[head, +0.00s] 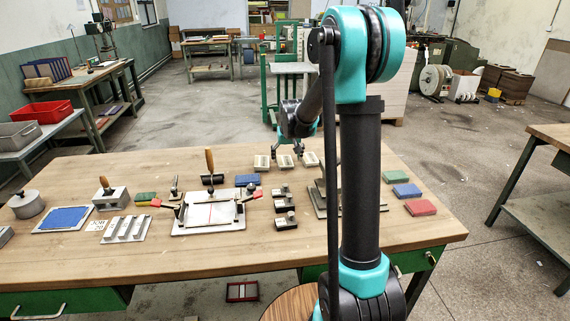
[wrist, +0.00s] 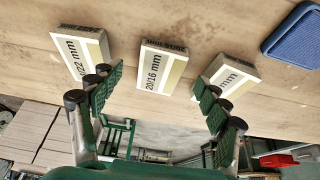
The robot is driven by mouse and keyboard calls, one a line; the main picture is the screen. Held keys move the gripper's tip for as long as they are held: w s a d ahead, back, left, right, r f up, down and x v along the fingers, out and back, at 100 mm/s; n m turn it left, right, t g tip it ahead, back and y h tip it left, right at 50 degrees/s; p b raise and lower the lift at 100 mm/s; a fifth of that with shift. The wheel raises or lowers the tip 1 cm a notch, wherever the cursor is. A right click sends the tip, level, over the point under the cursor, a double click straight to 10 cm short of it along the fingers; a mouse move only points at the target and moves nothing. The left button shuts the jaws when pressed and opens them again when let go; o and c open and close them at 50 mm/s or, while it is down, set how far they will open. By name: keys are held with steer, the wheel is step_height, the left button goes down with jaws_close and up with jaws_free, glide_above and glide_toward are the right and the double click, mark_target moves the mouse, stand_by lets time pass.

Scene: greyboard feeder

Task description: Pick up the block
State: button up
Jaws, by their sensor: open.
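Three pale rectangular blocks stand in a row near the table's far edge. The middle block (head: 285,162) shows in the wrist view (wrist: 162,66) with a label reading 20/16 mm. The left block in the head view (head: 262,162) is on the right in the wrist view (wrist: 232,76). The right block in the head view (head: 310,158) is on the left in the wrist view (wrist: 80,48), its label partly readable as 22 mm. My gripper (wrist: 159,84) is open and empty, its green-padded fingers to either side of the middle block in that picture. Their height above it is unclear.
A blue pad (head: 247,180) lies near the blocks. A clamp fixture (head: 208,218) and small metal pieces (head: 285,205) stand toward the front. Green, blue and red slabs (head: 420,207) lie at the right. My arm hides part of the table.

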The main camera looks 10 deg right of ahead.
mark_target(286, 163)
steer(key=shift+x, duration=1.6)
steer(key=shift+r, duration=0.1)
steer(key=c, duration=1.3)
